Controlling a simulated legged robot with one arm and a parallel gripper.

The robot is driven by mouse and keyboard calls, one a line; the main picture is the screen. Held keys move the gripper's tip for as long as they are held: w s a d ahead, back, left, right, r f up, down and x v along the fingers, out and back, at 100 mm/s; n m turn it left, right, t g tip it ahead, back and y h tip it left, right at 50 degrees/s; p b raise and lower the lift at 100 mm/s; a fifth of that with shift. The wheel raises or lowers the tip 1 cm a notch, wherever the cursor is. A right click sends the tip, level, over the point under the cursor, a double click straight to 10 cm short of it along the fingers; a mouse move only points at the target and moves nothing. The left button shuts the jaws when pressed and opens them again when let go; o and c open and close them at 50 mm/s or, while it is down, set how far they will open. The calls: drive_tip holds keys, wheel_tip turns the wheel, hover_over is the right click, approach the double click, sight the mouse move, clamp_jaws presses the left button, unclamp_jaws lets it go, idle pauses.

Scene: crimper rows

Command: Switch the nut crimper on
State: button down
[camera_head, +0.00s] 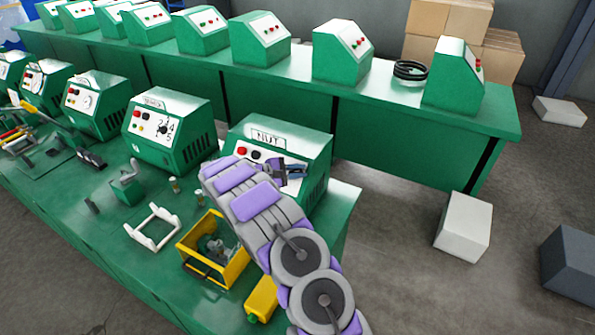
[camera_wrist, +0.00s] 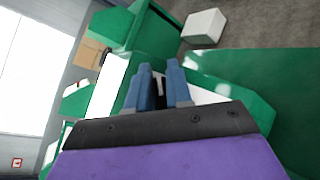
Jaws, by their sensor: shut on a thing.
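The nut crimper (camera_head: 312,150) is a green box with a sloped white panel and a sign reading NUT, at the near end of the front bench. A red button and a black button show on the left of its panel. My gripper (camera_head: 296,172) is at the panel's right part, with my arm covering the lower front.
Another green crimper (camera_head: 170,125) stands left of it, with more in a row beyond. A yellow box frame (camera_head: 190,262) and a white frame (camera_head: 153,228) lie on the front bench. A back bench (camera_head: 400,105) holds more green machines. White blocks (camera_head: 464,226) sit on the floor.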

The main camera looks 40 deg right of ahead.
drive_tip(key=m+y, duration=0.1)
drive_tip(key=m, duration=0.1)
drive_tip(key=m+g+y, duration=0.1)
drive_tip(key=m+y, duration=0.1)
drive_tip(key=m, duration=0.1)
drive_tip(key=shift+s+a+f+m+g+y, duration=0.1)
drive_tip(key=shift+a+f+m+g+y, duration=0.2)
drive_tip(key=shift+g+y, duration=0.1)
idle(0.3)
drive_tip(key=c, duration=1.1)
unclamp_jaws()
drive_tip(key=shift+r, duration=0.1)
drive_tip(key=p+v, duration=0.3)
drive_tip(key=v, duration=0.2)
drive_tip(key=p+v, duration=0.3)
drive_tip(key=v, duration=0.3)
drive_tip(key=p+v, duration=0.3)
drive_tip(key=v, duration=0.3)
drive_tip(key=shift+w, duration=0.35)
